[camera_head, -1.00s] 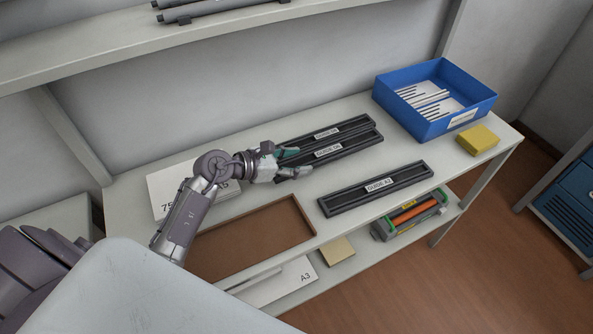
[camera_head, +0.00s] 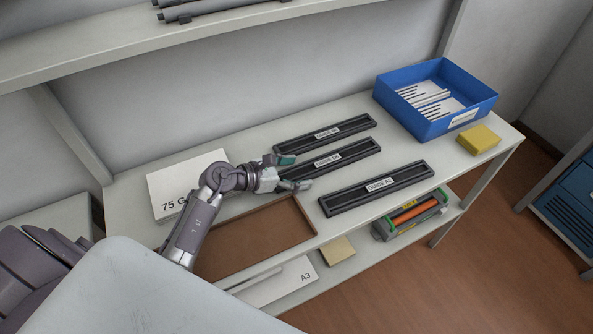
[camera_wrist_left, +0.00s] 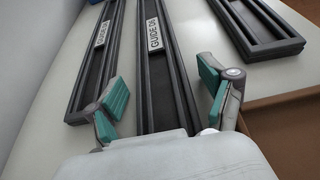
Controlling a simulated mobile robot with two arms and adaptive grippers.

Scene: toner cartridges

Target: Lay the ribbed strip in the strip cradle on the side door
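Three long black ribbed strips with white labels lie on the white shelf: a back one (camera_head: 350,127), a middle one (camera_head: 354,151) and a front one (camera_head: 405,177) marked GUIDE A3. My left gripper (camera_head: 300,172) is open and empty at the left end of the middle strip. In the left wrist view its green-padded fingers (camera_wrist_left: 163,92) stand apart, one to each side of the middle strip (camera_wrist_left: 155,75); contact cannot be told. The back strip (camera_wrist_left: 96,60) lies to the left there. The strip cradle, the side door and my right gripper are not in view.
A blue bin (camera_head: 403,112) with white pieces and a yellow block (camera_head: 478,139) stand at the right end. A white pack (camera_head: 168,189) and a brown recessed panel (camera_head: 260,238) lie left. A grey-green unit (camera_head: 410,217) sits on the lower shelf.

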